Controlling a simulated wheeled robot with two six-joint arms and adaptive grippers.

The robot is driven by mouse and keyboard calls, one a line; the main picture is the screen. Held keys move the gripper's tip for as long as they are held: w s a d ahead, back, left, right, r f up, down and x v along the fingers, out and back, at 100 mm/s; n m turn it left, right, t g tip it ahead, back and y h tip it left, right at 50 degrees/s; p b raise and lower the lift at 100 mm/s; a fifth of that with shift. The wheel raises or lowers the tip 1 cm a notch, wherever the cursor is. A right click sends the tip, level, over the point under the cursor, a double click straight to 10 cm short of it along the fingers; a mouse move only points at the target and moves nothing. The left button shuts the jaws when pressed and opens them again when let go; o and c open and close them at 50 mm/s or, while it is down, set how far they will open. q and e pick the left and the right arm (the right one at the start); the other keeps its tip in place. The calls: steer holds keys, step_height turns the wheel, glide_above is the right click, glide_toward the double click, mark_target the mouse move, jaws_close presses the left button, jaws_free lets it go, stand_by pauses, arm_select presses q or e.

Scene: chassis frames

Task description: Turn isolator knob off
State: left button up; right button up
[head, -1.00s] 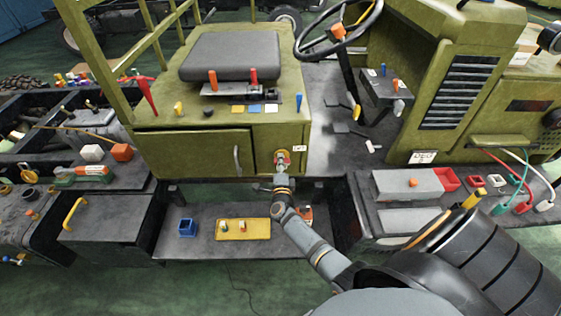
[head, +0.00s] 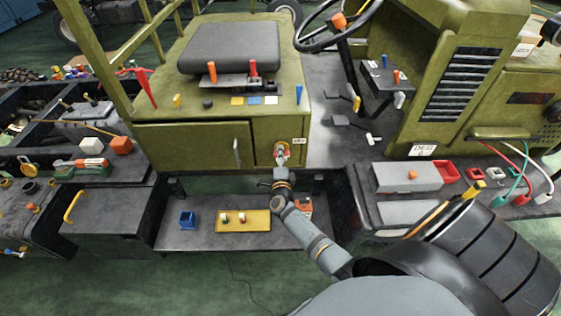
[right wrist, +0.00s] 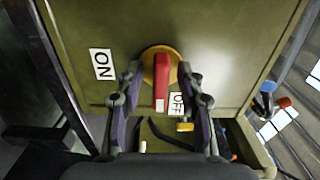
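The isolator knob (right wrist: 161,75) is a red bar on a round yellow base (right wrist: 148,60), mounted on the olive-green panel. In the right wrist view it points down the picture, its pale tip beside the white OFF label (right wrist: 177,102). The white ON label (right wrist: 102,64) is farther left. My right gripper (right wrist: 161,77) is open, one finger on each side of the knob, with visible gaps to the red bar. In the head view my right gripper (head: 282,164) is in front of the panel and partly hides the knob. My left gripper is not in view.
A grey box (head: 408,177) and a red bin (head: 447,171) stand right of my arm. A cabinet door with a handle (head: 236,151) is left of the knob.

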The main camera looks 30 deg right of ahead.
steer(key=v, duration=1.1)
steer(key=shift+a, duration=0.2)
steer(key=shift+s, duration=0.15)
steer(key=s+a+f+n+g+y, duration=0.25)
steer(key=s+f+n, duration=0.2)
steer(key=f, duration=0.45)
steer(key=s+a+f+n+g+y, duration=0.1)
steer(key=s+a+f+n+y, duration=0.2)
steer(key=f+n, duration=0.45)
steer(key=s+a+f+n+g+y, duration=0.1)
steer(key=s+f+n+g+y, duration=0.25)
steer(key=f, duration=0.65)
steer(key=s+d+f+n+g, duration=0.1)
steer(key=s+f+n+g, duration=0.1)
steer(key=s, duration=0.7)
steer(key=s+d+f+n+g, duration=0.2)
steer(key=s+f+n, duration=0.2)
steer(key=s, duration=0.6)
steer(key=s+d+f+n+g, duration=0.1)
steer(key=s+f+n+g, duration=0.2)
steer(key=s+f, duration=0.4)
steer(key=s, duration=0.3)
steer(key=shift+d+h, duration=0.15)
steer(key=shift+h, duration=0.15)
